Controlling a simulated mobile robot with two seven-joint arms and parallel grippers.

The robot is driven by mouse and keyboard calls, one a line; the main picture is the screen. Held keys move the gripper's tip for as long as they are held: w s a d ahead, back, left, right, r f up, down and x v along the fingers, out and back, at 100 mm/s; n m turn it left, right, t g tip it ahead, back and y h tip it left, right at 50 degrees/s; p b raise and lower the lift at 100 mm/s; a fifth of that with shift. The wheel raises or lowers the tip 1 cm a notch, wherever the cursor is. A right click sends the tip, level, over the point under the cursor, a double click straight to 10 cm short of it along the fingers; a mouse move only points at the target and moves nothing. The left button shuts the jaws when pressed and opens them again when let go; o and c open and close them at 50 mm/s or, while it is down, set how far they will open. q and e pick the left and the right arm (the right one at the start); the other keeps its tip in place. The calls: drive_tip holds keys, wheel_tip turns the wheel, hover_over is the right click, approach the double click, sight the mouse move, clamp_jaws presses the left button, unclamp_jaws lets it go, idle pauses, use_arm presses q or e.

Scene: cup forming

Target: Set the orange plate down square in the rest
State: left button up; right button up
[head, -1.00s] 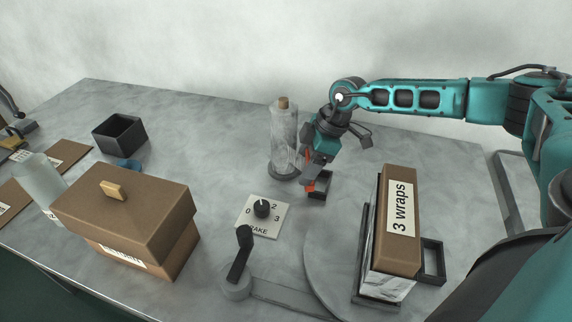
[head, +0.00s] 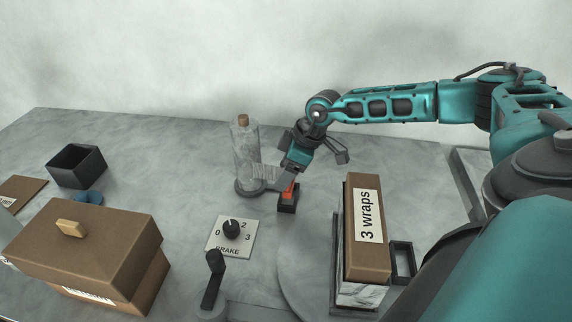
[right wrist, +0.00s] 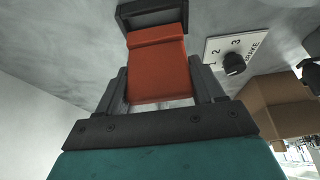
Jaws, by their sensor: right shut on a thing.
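My right gripper (head: 289,183) is shut on the orange plate (head: 291,190) and points down at the small black rest (head: 287,207). In the right wrist view the plate (right wrist: 158,70) is between the two fingers, and its far end overlaps the opening of the dark rest frame (right wrist: 150,10). The plate's lower end looks to be at or inside the rest; I cannot tell whether it touches the bottom. It looks roughly in line with the frame, with a slight turn possible. My left gripper is out of view.
The brake dial plate (head: 231,237) lies in front. A "3 wraps" box (head: 367,230) stands to the right, a lidded brown box (head: 85,250) to the left. The table behind the rest is clear.

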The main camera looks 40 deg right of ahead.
drive_tip(key=shift+f+b, duration=0.75)
drive_tip(key=shift+f, duration=1.05)
drive_tip(key=shift+s+f, duration=0.1)
drive_tip(key=shift+f, duration=0.3)
drive_tip(key=o, duration=1.3)
drive_tip(key=shift+c, duration=0.2)
drive_tip(key=shift+d+r, duration=0.1)
drive_tip(key=shift+r, duration=0.15)
drive_tip(key=v, duration=1.2)
drive_tip(key=shift+r+p, duration=0.15)
drive_tip(key=shift+p, duration=0.2)
drive_tip(key=shift+s, duration=0.1)
